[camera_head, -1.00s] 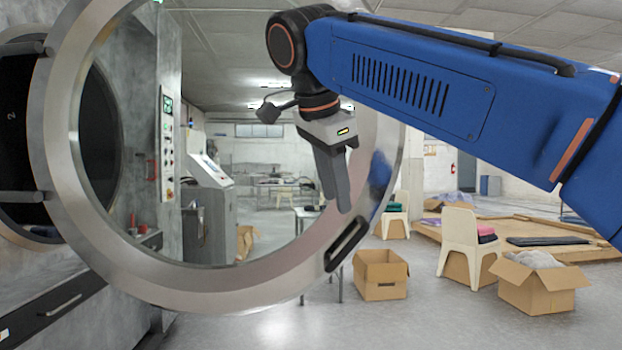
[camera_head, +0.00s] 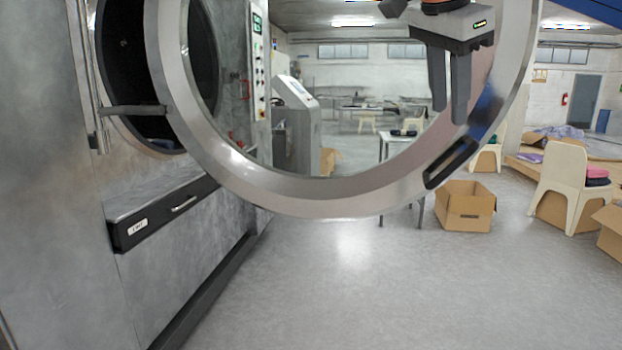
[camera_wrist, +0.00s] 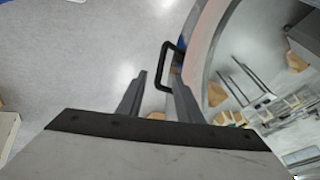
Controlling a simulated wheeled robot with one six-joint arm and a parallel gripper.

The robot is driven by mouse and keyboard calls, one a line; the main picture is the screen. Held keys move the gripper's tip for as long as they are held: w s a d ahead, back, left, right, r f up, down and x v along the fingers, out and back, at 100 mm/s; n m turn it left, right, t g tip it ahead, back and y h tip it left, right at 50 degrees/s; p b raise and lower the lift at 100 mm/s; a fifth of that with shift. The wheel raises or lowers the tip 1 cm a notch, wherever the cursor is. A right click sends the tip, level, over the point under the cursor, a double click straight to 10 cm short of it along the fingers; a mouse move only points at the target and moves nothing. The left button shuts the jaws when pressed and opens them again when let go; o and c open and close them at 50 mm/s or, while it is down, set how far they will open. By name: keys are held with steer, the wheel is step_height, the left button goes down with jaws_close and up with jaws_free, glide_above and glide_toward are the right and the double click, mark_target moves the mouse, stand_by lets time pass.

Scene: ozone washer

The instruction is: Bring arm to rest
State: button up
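My gripper (camera_head: 450,112) hangs fingers-down at the upper right of the head view, with the rest of my arm mostly out of frame. A gap shows between the two fingers, and nothing is held. In the wrist view, my gripper (camera_wrist: 158,88) also shows its fingers apart. The round washer door (camera_head: 290,195) stands swung open, a metal ring around glass. Its dark handle (camera_head: 452,163) is just below my fingertips in the head view. In the wrist view the handle (camera_wrist: 163,66) appears beyond the fingers, apparently not gripped.
The washer body (camera_head: 75,210) fills the left, with a dark round opening (camera_head: 135,60) and a drawer (camera_head: 165,213). A cardboard box (camera_head: 465,207), a white chair (camera_head: 560,180) and a small table (camera_head: 395,150) stand beyond the door. The floor in front is clear.

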steer(key=s+f+n+y, duration=0.1)
steer(key=s+f+n, duration=0.3)
steer(key=f, duration=1.1)
steer(key=s+d+f+n+y, duration=0.1)
steer(key=s+f+n, duration=0.3)
steer(key=f, duration=1.1)
steer(key=s+d+f+n+y, duration=0.1)
steer(key=s+f+n, duration=0.3)
steer(key=f+n, duration=0.4)
step_height(320, 180, down, 8)
steer(key=shift+s+r+n+t+y, duration=0.3)
steer(key=shift+s+y, duration=0.1)
steer(key=shift+y, duration=0.1)
